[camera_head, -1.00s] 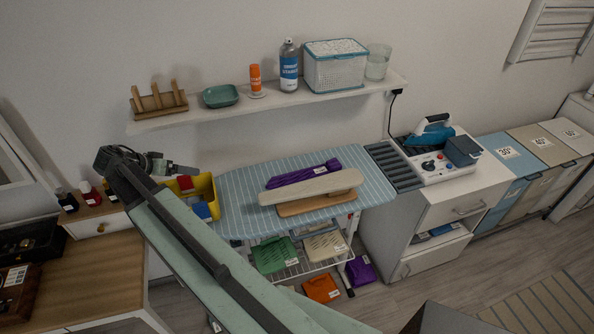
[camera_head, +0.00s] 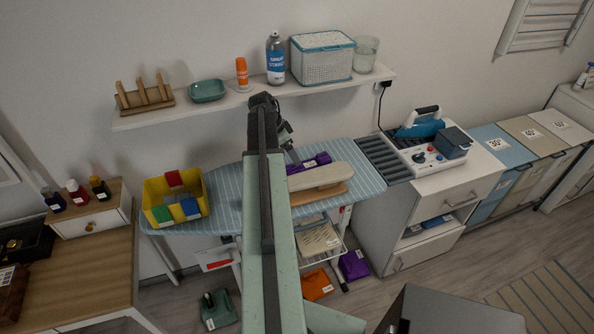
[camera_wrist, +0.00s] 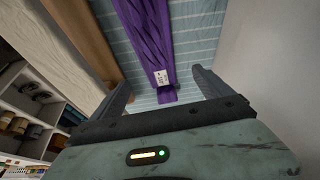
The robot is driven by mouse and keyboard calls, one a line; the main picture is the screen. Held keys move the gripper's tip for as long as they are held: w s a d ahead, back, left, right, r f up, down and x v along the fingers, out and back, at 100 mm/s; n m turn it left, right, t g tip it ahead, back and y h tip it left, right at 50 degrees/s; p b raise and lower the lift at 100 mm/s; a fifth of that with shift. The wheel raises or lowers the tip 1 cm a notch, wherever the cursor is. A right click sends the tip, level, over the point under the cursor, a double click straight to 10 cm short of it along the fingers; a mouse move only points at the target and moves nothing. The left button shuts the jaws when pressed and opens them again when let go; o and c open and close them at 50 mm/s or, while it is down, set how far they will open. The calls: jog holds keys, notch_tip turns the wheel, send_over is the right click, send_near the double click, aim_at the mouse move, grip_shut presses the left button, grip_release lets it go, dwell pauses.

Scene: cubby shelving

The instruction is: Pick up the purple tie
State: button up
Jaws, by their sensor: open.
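The purple tie (camera_head: 314,161) lies on the blue striped ironing board (camera_head: 222,189), behind the beige sleeve board; my arm hides part of it in the head view. In the wrist view the tie (camera_wrist: 150,35) runs down from the top edge, and its end with a white label lies between my fingers in the picture. My gripper (camera_wrist: 160,88) is open and empty, with one finger on each side of the tie's end. In the head view my gripper (camera_head: 289,150) is over the board at the tie's left part. I cannot tell its exact height.
The sleeve board (camera_head: 322,177) stands close in front of the tie. A wall shelf (camera_head: 210,107) with a spray can (camera_head: 276,60) and a basket (camera_head: 322,66) hangs behind. A yellow bin (camera_head: 152,190) is at the board's left, and an iron (camera_head: 420,124) stands to the right.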

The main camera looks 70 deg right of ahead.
aim_at(299, 168)
jog(key=b+x, duration=0.2)
jog(key=shift+s+f, duration=0.1)
jog(key=shift+f, duration=0.3)
jog(key=shift+s+d+b, duration=0.15)
jog(key=shift+b, duration=0.15)
jog(key=b+x, duration=0.5)
jog(key=shift+a+f, duration=0.25)
jog(key=shift+a, duration=0.05)
jog(key=shift+r, duration=0.2)
jog(key=c, duration=1.5)
